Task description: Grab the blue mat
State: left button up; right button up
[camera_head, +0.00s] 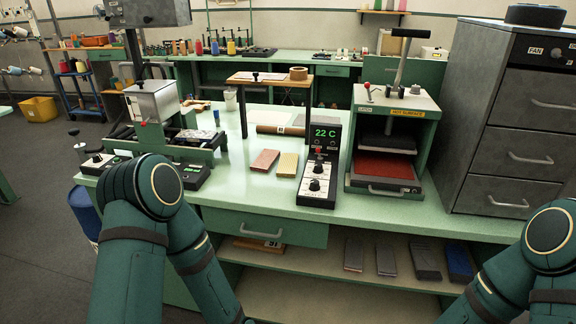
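A dark blue mat (458,262) lies on the lower shelf (320,277) under the workbench, at the right end of a row of mats. It looks like a thick, narrow slab with its short end facing me. A dark grey mat (425,261) lies just left of it. My left and right arms come in at the lower left and lower right, both bent at the elbow. Both grippers are below the picture's edge and out of view. The right forearm is near the blue mat in the picture, apart from it.
Two grey-brown mats (386,258) (353,254) lie further left on the shelf. The green bench top (235,185) above overhangs it and carries a red pad (264,161), a tan pad (288,165), a control box (320,165) and a heat press (392,140). A drawer (264,229) is shut.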

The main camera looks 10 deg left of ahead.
aim_at(189, 135)
jog(key=i+j+z, duration=0.15)
jog(key=j, duration=0.6)
jog(key=i+j+z, duration=0.1)
jog(key=j, duration=0.6)
jog(key=j+z, duration=0.15)
jog(key=j, duration=0.6)
jog(key=i, duration=0.05)
